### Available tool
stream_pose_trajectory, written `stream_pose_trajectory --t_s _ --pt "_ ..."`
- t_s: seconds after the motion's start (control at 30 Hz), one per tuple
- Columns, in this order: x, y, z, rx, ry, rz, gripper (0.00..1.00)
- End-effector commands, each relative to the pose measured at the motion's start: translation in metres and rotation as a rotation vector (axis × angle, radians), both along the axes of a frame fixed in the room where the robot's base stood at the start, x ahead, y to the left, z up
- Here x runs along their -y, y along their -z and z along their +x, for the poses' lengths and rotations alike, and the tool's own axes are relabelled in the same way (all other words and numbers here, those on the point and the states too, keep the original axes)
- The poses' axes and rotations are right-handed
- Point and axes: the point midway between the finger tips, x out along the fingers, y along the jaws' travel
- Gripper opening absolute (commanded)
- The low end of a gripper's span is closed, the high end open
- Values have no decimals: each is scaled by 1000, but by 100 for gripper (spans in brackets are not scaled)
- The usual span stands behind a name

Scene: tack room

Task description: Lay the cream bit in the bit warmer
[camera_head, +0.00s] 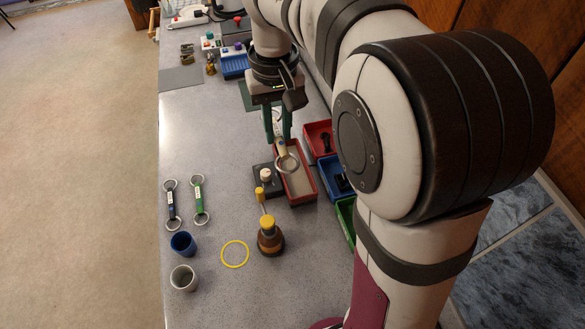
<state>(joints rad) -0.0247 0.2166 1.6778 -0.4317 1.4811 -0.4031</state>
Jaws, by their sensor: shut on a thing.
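My gripper (278,134) points down over the counter, its green fingers shut on the cream bit (280,147). The bit hangs between the fingers, with a metal ring (288,164) at its lower end; its upper end is partly hidden by the gripper. Below and behind the ring is a long, shallow red-walled tray (309,196) with a pale grey-beige inside, which appears to be the bit warmer. The ring overlaps the tray in the picture; I cannot tell its height above it.
A dark block with a cream peg (265,175) stands left of the tray, and a yellow-topped brown stack (269,238) in front. Red (317,130), blue (331,185) and green bins are at right. Two bits, a blue cup (183,243) and a grey cup (184,278) are at left.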

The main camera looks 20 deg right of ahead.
Motion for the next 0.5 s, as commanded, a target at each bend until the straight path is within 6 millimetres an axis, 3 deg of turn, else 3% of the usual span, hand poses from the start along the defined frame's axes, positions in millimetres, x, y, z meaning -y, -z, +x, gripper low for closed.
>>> stream_pose_trajectory --t_s 0.07,0.17,0.5 --pt "23 1 -6 -2 4 0 0" --pt "49 19 -2 -8 0 -1 0" --pt "130 102 12 -5 0 3 0"
